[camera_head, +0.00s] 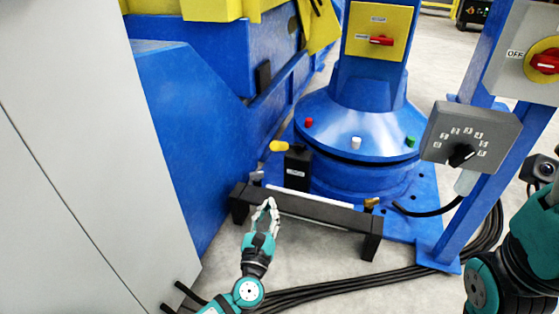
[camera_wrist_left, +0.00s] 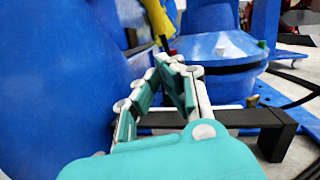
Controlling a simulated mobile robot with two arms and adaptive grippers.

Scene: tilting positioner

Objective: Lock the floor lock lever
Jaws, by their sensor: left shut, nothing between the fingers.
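A lever with a yellow grip (camera_head: 279,146) sticks out to the left from the top of a black labelled box (camera_head: 297,168) at the foot of the blue column. My left gripper (camera_head: 268,203) is shut and empty. It is in front of the black bench-like frame (camera_head: 325,208), below and apart from the lever. In the left wrist view my shut fingers (camera_wrist_left: 172,62) point ahead, with the black frame (camera_wrist_left: 235,118) behind them. I cannot clearly make out the lever there. My right arm shows at the right edge, but its gripper is out of view.
A blue round base (camera_head: 358,130) carries red, white and green buttons. A grey dial box (camera_head: 470,137) and an OFF switch panel (camera_head: 530,60) stand at the right. Black cables (camera_head: 350,283) cross the floor. A grey cabinet (camera_head: 75,180) closes off the left.

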